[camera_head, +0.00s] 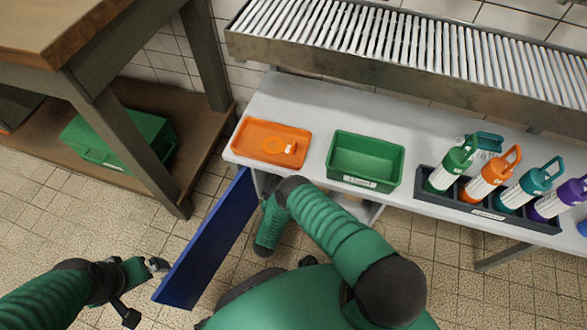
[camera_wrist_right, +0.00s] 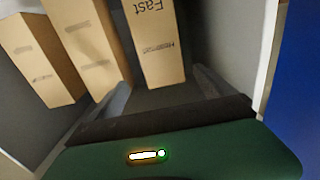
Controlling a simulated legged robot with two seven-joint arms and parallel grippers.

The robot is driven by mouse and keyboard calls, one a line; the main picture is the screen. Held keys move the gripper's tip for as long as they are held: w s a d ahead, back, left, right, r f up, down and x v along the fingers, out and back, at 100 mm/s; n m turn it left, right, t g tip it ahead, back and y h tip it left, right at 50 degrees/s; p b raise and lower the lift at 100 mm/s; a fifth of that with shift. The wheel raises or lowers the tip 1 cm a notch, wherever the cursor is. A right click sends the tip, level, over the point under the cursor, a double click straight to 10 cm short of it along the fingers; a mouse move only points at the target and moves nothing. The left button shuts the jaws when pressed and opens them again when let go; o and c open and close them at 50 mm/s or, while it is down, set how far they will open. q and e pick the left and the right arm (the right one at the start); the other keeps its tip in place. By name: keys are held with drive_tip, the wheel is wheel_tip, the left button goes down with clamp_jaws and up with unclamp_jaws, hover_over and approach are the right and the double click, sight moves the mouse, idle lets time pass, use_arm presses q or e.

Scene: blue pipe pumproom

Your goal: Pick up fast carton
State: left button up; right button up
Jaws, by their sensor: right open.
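The fast carton is a tan box (camera_wrist_right: 158,50) with "Fast" printed upside down on it in the right wrist view. It stands in the dark inside of a cabinet below the counter. My right gripper (camera_wrist_right: 162,80) is open, with its two grey fingers pointing at the fast carton's lower end, one to each side. I cannot tell whether they touch it. In the head view the right gripper and the cartons are hidden under the counter. My left gripper (camera_head: 158,265) is at the lower left, away from the counter, too small to read.
Two similar cartons, a middle one (camera_wrist_right: 88,45) and a far-left one (camera_wrist_right: 38,62), stand left of the fast carton. The blue cabinet door (camera_head: 208,245) is open beside my right arm. An orange tray (camera_head: 250,150), green bin (camera_head: 345,180) and bottle rack (camera_head: 480,212) are on the counter.

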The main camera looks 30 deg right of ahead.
use_arm(q)
drive_tip(key=b+x, duration=0.2)
drive_tip(key=s+b+x, duration=0.1)
drive_tip(key=b+x, duration=0.1)
drive_tip(key=shift+f, duration=0.3)
drive_tip(key=shift+r, duration=0.1)
use_arm(e)
drive_tip(key=x, duration=1)
drive_tip(key=shift+w+f, duration=0.2)
drive_tip(key=shift+w, duration=0.1)
drive_tip(key=shift+a, duration=0.1)
clamp_jaws()
